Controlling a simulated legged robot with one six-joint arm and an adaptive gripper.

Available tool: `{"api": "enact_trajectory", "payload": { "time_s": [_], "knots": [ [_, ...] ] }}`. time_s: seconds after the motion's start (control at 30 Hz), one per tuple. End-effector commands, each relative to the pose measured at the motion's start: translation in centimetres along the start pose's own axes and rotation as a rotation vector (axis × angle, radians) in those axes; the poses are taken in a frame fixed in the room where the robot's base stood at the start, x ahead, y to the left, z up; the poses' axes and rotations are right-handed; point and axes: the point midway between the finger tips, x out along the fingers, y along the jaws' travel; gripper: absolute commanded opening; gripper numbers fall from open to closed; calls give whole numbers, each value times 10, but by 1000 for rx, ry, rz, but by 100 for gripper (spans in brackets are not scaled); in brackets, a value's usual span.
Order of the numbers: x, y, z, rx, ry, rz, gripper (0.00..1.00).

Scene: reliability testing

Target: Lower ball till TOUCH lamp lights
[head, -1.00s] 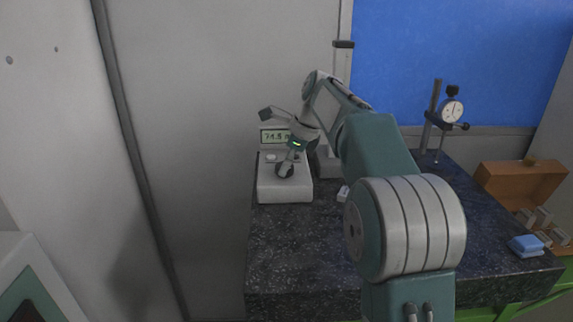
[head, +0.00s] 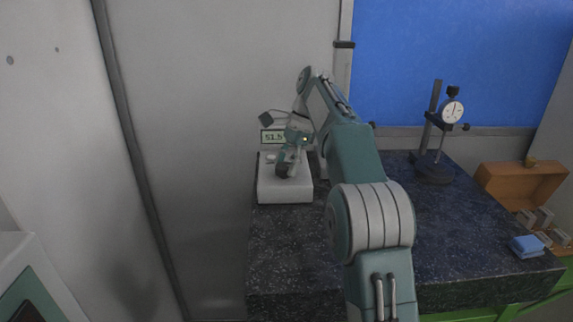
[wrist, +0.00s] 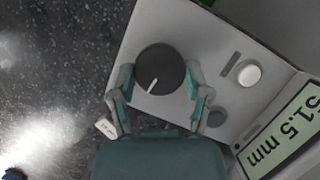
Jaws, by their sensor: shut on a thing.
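A white control box (head: 285,190) stands on the dark stone slab, and it also shows in the wrist view (wrist: 185,25). Its display (head: 272,137) reads 51.5 mm, clear in the wrist view (wrist: 285,133). My gripper (wrist: 158,76) is shut on the round black knob (wrist: 160,68), a finger on each side; the knob's white mark points down and slightly left. In the head view my gripper (head: 288,163) is over the box. A small dark round spot (wrist: 216,117) on the box may be a lamp and looks unlit. The ball is not visible; my arm hides part of the area.
A pale upright column (head: 344,70) with a dark collar rises behind my arm. A dial gauge on a stand (head: 452,111), an open wooden case (head: 520,183) and a blue block (head: 526,245) are on the right. A white button (wrist: 249,75) is close to the knob. The slab's front is clear.

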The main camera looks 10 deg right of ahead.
Motion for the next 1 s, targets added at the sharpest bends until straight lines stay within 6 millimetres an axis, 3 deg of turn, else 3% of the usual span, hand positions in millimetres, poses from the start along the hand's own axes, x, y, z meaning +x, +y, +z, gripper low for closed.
{"api": "enact_trajectory", "payload": {
  "time_s": [0.3,0.87,0.9,0.97,1.0],
  "knots": [
    [3,-2,-2,-127,0,55,15],
    [3,-3,-2,-158,0,68,15],
    [3,-3,-2,-158,0,68,67],
    [3,-3,-2,-158,0,67,94],
    [3,-2,-2,-158,0,67,97]
  ]
}}
